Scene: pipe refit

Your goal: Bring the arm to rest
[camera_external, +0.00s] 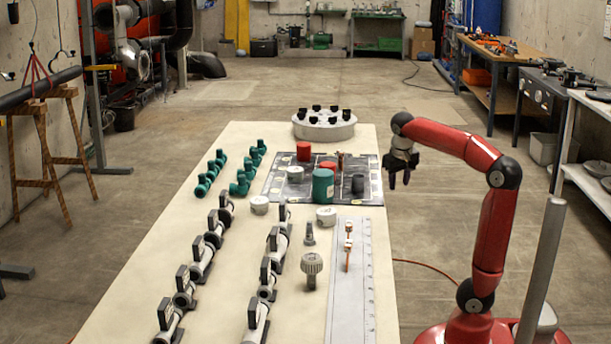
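My red arm (489,235) rises from its base at the right of the table and bends over at the top towards the left. My gripper (399,180) hangs downwards just off the right edge of the table (150,300), beside the dark mat (373,196). Its two dark fingers show a gap between them and nothing is seen in it. It appears apart from the things on the table.
The mat carries a teal cylinder (323,187), a red cylinder (303,151) and other small parts. A round white holder (324,127) with black pieces stands behind. Grey valve pipes (202,258) and teal fittings (240,183) lie left. A workbench (497,60) stands back right.

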